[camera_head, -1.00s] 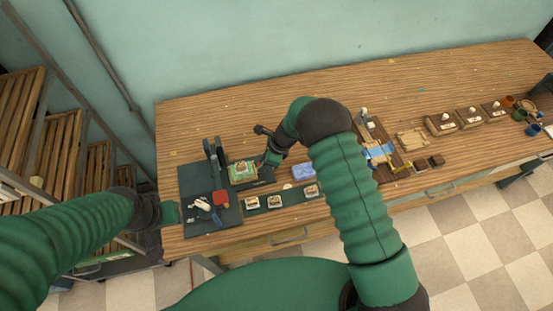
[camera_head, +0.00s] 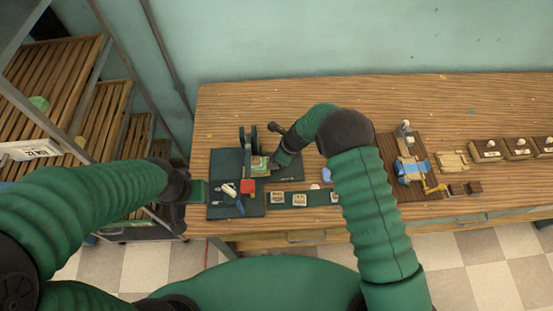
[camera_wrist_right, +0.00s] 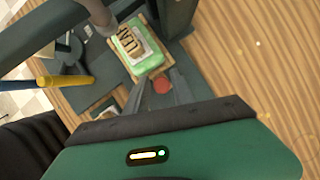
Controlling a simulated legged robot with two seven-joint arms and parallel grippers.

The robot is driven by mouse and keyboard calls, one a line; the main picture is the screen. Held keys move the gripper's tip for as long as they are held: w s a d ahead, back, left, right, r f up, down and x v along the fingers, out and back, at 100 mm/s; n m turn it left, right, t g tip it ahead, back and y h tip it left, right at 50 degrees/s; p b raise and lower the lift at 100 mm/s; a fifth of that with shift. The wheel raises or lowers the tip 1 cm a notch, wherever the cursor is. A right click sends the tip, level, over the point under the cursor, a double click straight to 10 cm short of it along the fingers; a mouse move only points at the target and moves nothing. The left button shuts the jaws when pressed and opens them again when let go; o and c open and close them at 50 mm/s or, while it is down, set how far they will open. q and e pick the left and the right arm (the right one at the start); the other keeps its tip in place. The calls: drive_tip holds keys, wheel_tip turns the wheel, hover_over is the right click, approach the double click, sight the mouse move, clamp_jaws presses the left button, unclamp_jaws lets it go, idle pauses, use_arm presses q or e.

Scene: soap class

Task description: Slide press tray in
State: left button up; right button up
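The press (camera_head: 248,140) is dark, with two uprights, near the left end of the bench. Its tray (camera_head: 260,166) carries a pale green soap with a stamped top and sits close against the uprights. In the right wrist view the soap (camera_wrist_right: 140,48) shows raised brown lettering beside a dark upright (camera_wrist_right: 176,22). My right gripper (camera_head: 278,161) is at the tray's right side.
Several small soaps sit on a strip (camera_head: 318,199) in front. A wooden station (camera_head: 410,170) is to the right. Slatted shelves (camera_head: 95,120) stand left. The back of the bench is clear.

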drive_tip(key=shift+o, duration=1.2)
drive_tip(key=shift+s+a, duration=0.1)
drive_tip(key=shift+a, duration=0.4)
drive_tip(key=shift+s+a, duration=0.1)
drive_tip(key=shift+a, duration=0.6)
drive_tip(key=shift+d+f, duration=0.15)
drive_tip(key=shift+d, duration=0.6)
drive_tip(key=shift+r, duration=0.4)
drive_tip(key=v, duration=0.3)
drive_tip(key=b+v, duration=0.1)
drive_tip(key=v, duration=0.1)
drive_tip(key=shift+a+r, duration=0.1)
drive_tip(key=shift+r, duration=0.35)
use_arm(q)
drive_tip(key=shift+a+f+b, duration=0.3)
drive_tip(key=shift+a+f, duration=0.7)
drive_tip(key=shift+a, duration=0.05)
use_arm(e)
drive_tip(key=v, duration=1)
drive_tip(key=shift+d, duration=0.35)
drive_tip(key=shift+f, duration=0.1)
